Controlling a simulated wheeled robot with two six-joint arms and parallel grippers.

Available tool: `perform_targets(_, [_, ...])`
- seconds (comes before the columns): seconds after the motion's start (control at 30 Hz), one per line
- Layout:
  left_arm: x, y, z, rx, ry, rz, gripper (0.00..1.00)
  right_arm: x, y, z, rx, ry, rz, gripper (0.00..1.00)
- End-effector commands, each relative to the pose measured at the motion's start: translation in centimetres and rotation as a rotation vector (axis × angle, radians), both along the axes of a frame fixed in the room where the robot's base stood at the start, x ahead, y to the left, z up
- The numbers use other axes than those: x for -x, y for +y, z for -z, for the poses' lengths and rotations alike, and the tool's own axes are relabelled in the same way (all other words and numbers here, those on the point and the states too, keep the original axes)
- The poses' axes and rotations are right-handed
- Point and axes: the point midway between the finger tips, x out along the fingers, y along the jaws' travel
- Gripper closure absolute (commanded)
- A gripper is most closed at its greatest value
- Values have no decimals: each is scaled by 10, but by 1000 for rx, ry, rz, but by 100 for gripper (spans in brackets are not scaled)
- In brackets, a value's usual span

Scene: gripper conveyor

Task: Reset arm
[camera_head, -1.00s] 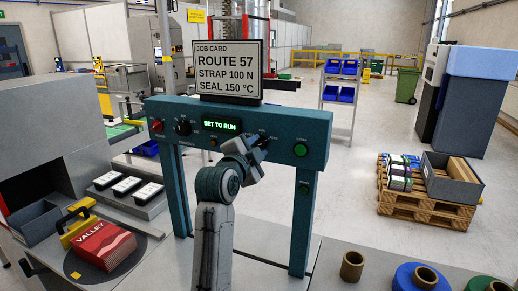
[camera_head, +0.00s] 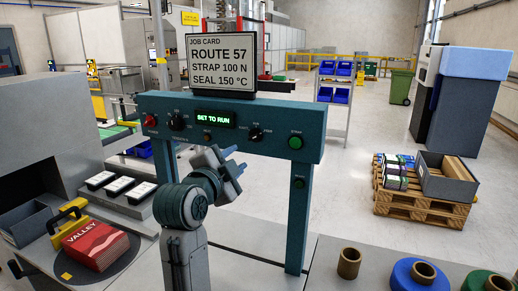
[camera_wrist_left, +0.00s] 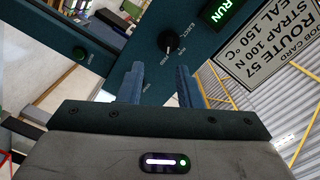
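My left gripper (camera_head: 236,160) is in front of the teal control panel (camera_head: 270,112), below and left of the right black knob (camera_head: 256,134). In the left wrist view its two fingers (camera_wrist_left: 160,86) are apart with nothing between them, so it is open and empty. The same knob (camera_wrist_left: 168,42), by the word EJECT, shows beyond the fingertips, apart from them. The panel display (camera_head: 215,118) reads SET TO RUN. The job card (camera_head: 222,62) above it reads ROUTE 57, STRAP 100 N, SEAL 150 °C. My right gripper is out of view.
The panel has a red button (camera_head: 150,120), a left knob (camera_head: 177,122) and a green button (camera_head: 295,142). A red VALLEY stack (camera_head: 95,245) lies on a dark round plate at left. A loaded pallet (camera_head: 415,205) is behind.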

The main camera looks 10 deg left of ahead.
Motion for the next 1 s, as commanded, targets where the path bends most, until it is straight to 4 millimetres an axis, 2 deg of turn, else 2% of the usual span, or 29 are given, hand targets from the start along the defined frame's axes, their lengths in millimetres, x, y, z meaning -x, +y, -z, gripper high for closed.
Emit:
perform_targets(0.13, [12, 13, 70, 81, 150, -34, 68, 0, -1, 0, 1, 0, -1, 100])
perform_targets(0.27, [39, 29, 151, 189, 333, -96, 68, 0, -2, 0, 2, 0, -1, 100])
perform_targets(0.4, [81, 44, 229, 303, 520, -183, 68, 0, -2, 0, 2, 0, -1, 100])
perform_targets(0.47, [103, 51, 260, 348, 598, -228, 68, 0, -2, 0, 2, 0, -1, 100])
perform_targets(0.6, [161, 66, 324, 445, 770, -348, 68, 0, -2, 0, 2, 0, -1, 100])
perform_targets(0.7, [207, 76, 361, 505, 880, -444, 68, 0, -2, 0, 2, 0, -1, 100])
perform_targets(0.8, [248, 84, 387, 555, 967, -533, 68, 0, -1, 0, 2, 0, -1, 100])
perform_targets(1.0, [311, 95, 418, 615, 1083, -677, 68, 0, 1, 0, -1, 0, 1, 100])
